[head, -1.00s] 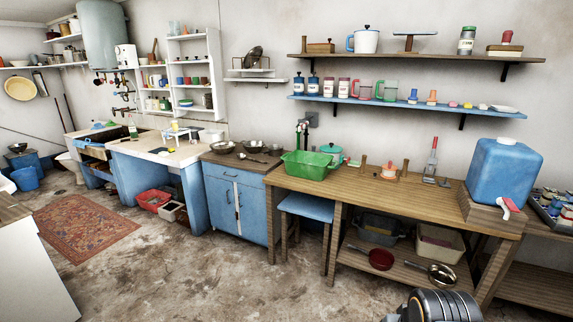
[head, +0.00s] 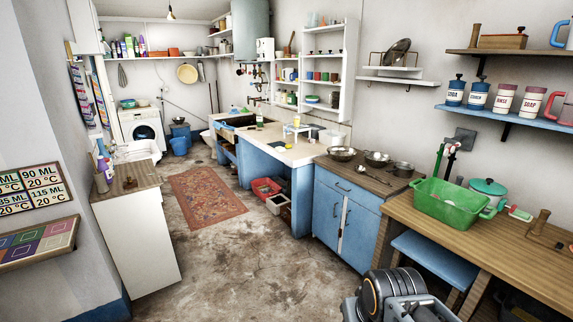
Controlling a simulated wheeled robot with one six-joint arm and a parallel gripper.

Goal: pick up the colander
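I cannot tell for sure which vessel is the colander. A metal bowl (head: 342,154) with a dark, speckled inside stands at the left end of the wooden worktop over the blue cabinet. A second metal bowl (head: 376,159) and a small pan (head: 402,169) stand to its right. A round dark metal piece (head: 397,52) leans upright on the small wall shelf and could be a strainer or a lid. Part of my arm shows at the bottom right, away from these vessels. My gripper's fingers are not visible.
A blue cabinet (head: 345,215) stands under the bowls. A green tub (head: 452,204) is on the wooden bench (head: 490,235), with a blue stool (head: 427,257) below. A white cabinet (head: 135,235) stands at left. The floor between is open, with a rug (head: 203,197) farther back.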

